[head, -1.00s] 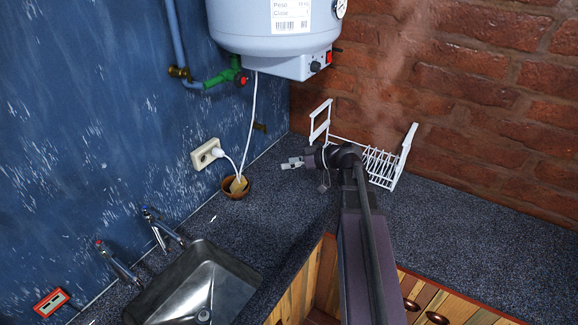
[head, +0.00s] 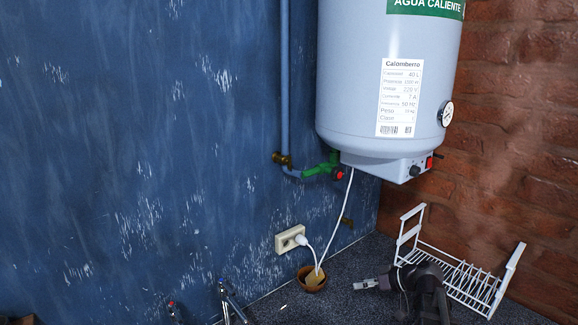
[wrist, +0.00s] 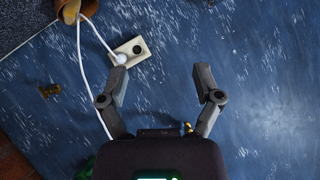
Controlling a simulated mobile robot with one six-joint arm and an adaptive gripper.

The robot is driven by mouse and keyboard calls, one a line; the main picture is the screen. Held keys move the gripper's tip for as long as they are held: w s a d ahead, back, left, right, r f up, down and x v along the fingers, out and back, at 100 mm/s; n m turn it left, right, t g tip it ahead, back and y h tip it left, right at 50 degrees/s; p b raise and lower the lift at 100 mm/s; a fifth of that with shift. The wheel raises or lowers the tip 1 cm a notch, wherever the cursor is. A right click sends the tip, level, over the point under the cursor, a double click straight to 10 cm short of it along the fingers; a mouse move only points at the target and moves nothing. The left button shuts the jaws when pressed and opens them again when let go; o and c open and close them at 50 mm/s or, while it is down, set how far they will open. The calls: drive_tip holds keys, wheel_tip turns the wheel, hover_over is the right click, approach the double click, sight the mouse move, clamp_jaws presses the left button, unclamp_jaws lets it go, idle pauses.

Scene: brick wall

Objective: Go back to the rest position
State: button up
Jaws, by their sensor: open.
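My gripper (head: 366,284) is in the lower right of the head view, above the dark speckled counter, pointing left towards the blue wall. In the wrist view my gripper (wrist: 162,84) has its two fingers spread wide apart with nothing between them. Beyond the fingers, the blue wall, a white socket with a plug (wrist: 131,52) and a white cable (wrist: 84,62) show. The cable passes close to the left finger in that view; I cannot tell whether they touch.
A white water heater (head: 385,80) hangs above, with a green valve (head: 322,167) and pipe on its left. A small brown bowl (head: 311,280) stands on the counter (head: 275,305) left of my gripper. A white wire dish rack (head: 462,278) stands to its right, by the brick wall.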

drive_tip(key=s+a+f+m+g+h+b, duration=0.2)
drive_tip(key=s+f+h, duration=0.3)
drive_tip(key=f, duration=0.3)
drive_tip(key=s+a+f+m+g+h+b, duration=0.3)
drive_tip(key=s+f+m+h+b, duration=0.1)
drive_tip(key=s+f, duration=0.3)
drive_tip(key=shift+s+a+f+g+h+b, duration=0.2)
drive_tip(key=shift+a+f+g+h+b, duration=0.2)
drive_tip(key=shift+f+h, duration=0.35)
drive_tip(key=shift+c, duration=0.2)
drive_tip(key=c, duration=0.3)
drive_tip(key=shift+s+f, duration=0.1)
drive_tip(key=shift+s, duration=0.05)
